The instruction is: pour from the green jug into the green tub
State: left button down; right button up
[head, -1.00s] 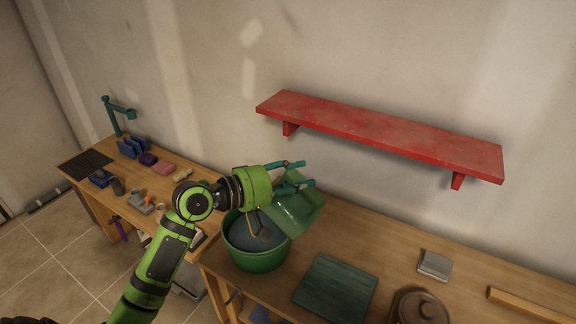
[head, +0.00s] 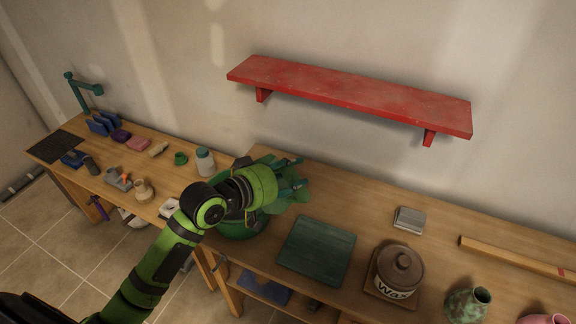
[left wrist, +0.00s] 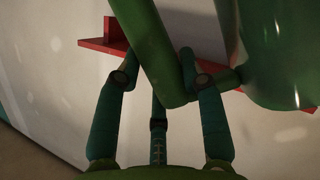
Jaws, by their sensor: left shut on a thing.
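The green jug (head: 293,198) is mostly hidden behind my left gripper (head: 293,172) in the head view. Its tilt and contents cannot be made out there. In the left wrist view the gripper (left wrist: 160,72) is shut on the jug's handle (left wrist: 151,40), with the jug's body (left wrist: 285,50) at the right. The green tub (head: 243,230) stands on the bench, largely covered by my left gripper and forearm; its inside is hidden. The jug is beside or above the tub's right side; I cannot tell which. My right gripper is not in view.
A dark green board (head: 317,251) lies right of the tub, and a lidded crock (head: 399,270) stands beyond it. A red shelf (head: 345,95) juts from the wall above. A jar (head: 205,162) and small items stand at the left. Bare bench (head: 370,195) lies behind the board.

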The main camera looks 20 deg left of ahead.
pick_arm(q)
jog(key=c, duration=1.3)
grip_release()
jog(key=shift+r, duration=0.1)
grip_shut()
jog(key=shift+r, duration=3.5)
